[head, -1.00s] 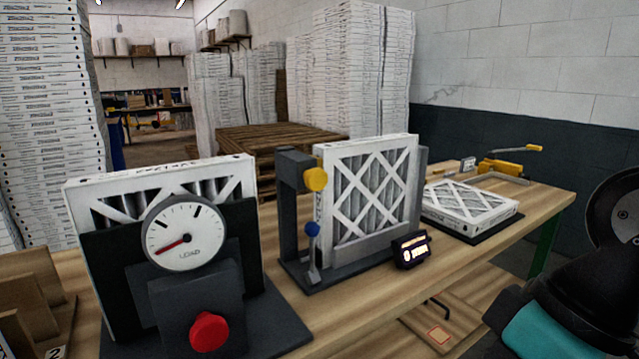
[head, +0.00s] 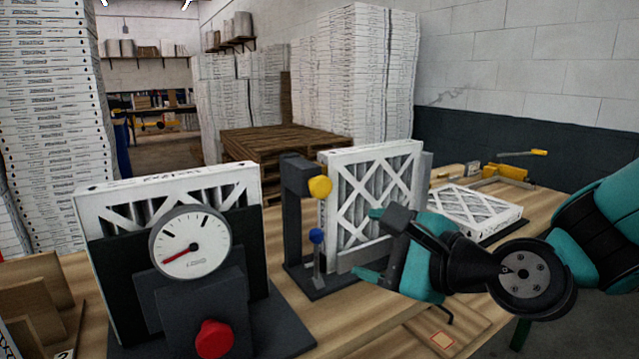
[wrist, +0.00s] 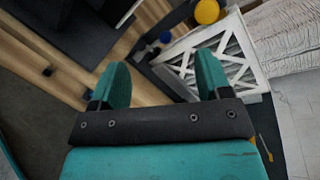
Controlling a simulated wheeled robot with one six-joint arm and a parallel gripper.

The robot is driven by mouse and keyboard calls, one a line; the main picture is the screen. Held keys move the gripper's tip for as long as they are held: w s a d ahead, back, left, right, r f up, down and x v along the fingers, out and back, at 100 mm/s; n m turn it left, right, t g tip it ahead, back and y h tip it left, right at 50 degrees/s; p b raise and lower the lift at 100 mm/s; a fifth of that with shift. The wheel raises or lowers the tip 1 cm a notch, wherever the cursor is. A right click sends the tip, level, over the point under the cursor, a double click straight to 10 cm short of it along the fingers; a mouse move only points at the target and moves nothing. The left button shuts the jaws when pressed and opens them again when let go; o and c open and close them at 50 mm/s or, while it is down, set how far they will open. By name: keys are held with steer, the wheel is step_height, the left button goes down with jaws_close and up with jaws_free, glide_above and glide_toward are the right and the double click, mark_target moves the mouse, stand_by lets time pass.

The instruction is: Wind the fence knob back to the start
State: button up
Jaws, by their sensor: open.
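A dark stand (head: 296,222) in the middle of the bench holds a white-framed filter (head: 372,185) upright. It carries a yellow knob (head: 320,187) high up and a blue knob (head: 316,236) below. A red knob (head: 214,339) sits on the front of the left station, under a round LOAD dial (head: 190,245) whose red needle points lower left. Which knob is the fence knob is not marked. My gripper (head: 372,245) is open and empty, in front of the upright filter, right of the blue knob.
A second filter (head: 168,190) stands behind the dial. Another filter (head: 474,207) lies flat at the right, near a yellow-handled tool (head: 505,172). Wooden pieces (head: 35,295) stand at the left edge. Pallets and tall box stacks (head: 355,75) are behind the bench.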

mark_target(323, 188)
steer(key=w+a+m+t+p, duration=0.1)
steer(key=w+a+m+p, duration=0.1)
steer(key=w, duration=0.4)
steer(key=w+a+r+m+t+p, duration=0.1)
steer(key=w+a+m+p, duration=0.1)
steer(key=w+a+p, duration=0.1)
steer(key=w+a+m+t+h+p, duration=0.1)
steer(key=w+a+m+t+p, duration=0.1)
steer(key=w, duration=0.6)
steer(key=shift+w+a+r+m+p, duration=0.35)
steer(key=shift+a+m+p, duration=0.25)
steer(key=shift+p, duration=0.45)
steer(key=c, duration=0.9)
